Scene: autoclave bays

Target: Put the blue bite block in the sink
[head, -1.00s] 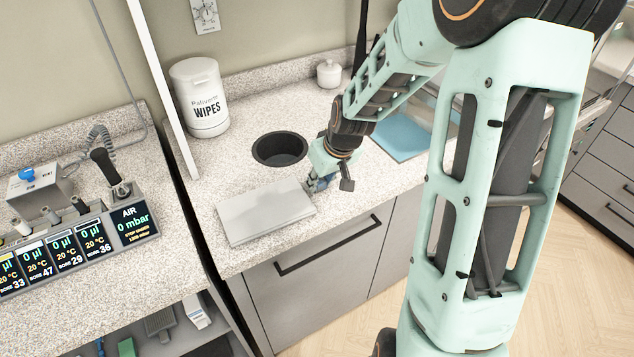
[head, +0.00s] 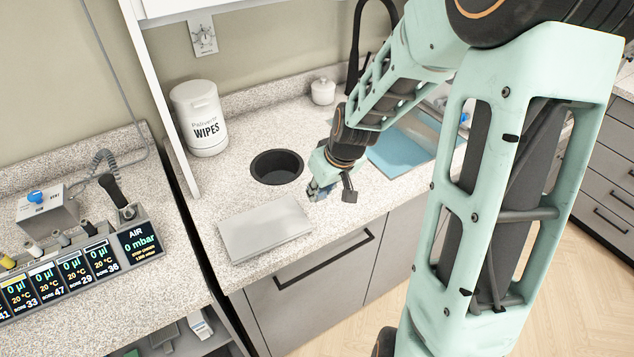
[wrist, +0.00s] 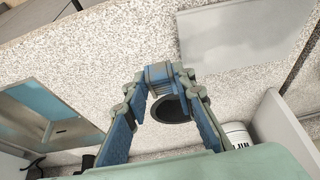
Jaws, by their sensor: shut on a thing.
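My gripper (head: 316,192) is over the counter, just right of the grey flat tray and in front of the round dark opening. In the wrist view its two fingers (wrist: 163,80) close at the tips on a small blue block, the bite block (wrist: 160,87). The fingers hide much of it, and in the head view it is too small to tell from the blue finger pads. The sink (head: 398,146), a light-blue basin, lies to the right behind my arm, partly hidden. It also shows at the left of the wrist view (wrist: 45,108).
The flat grey tray (head: 264,231) lies at the counter's front. The round dark opening (head: 276,168) is behind it. A white wipes tub (head: 200,118) and small white jar (head: 323,91) stand at the back. A black faucet (head: 355,45) rises by the sink.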

